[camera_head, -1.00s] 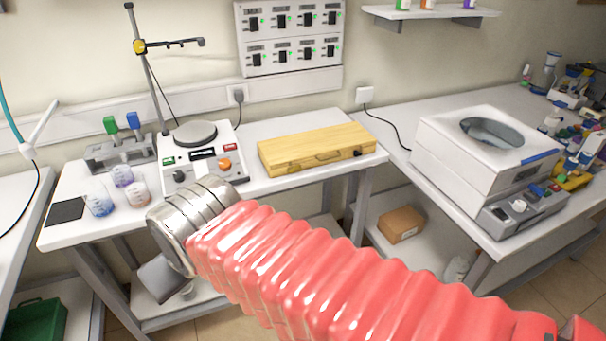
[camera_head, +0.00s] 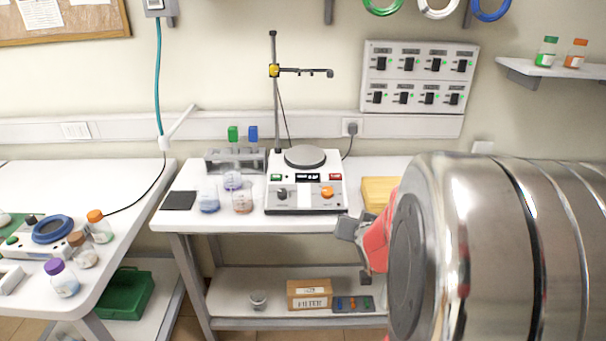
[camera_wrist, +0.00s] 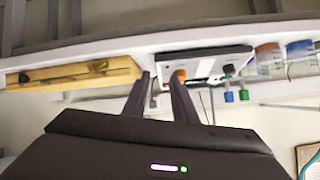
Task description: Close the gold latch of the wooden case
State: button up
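The wooden case (camera_head: 376,191) is yellow and lies on the white bench. In the head view only its left end shows; my arm hides the rest. In the head view my gripper (camera_head: 352,230) is near the bench's front edge.
The white hotplate (camera_head: 306,190) with a stand is left of the case. Beakers (camera_head: 209,200) and a black pad (camera_head: 180,200) are further left. A shelf below holds a cardboard box (camera_head: 309,294). A switch panel (camera_head: 420,88) hangs on the wall.

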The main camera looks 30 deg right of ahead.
jog(key=s+d+f+m+t+h, duration=0.3)
jog(key=s+d+f+m+t, duration=0.2)
jog(key=s+d, duration=0.7)
notch_tip(320, 180, down, 2)
jog(key=s+m, duration=0.1)
jog(key=m, duration=0.3)
jog(key=shift+d+f, duration=0.2)
jog(key=shift+d, duration=0.05)
jog(key=shift+w, duration=0.15)
jog(key=x, duration=1.3)
jog(key=shift+w+d, duration=0.2)
jog(key=shift+w, duration=0.1)
jog(key=shift+c, duration=0.5)
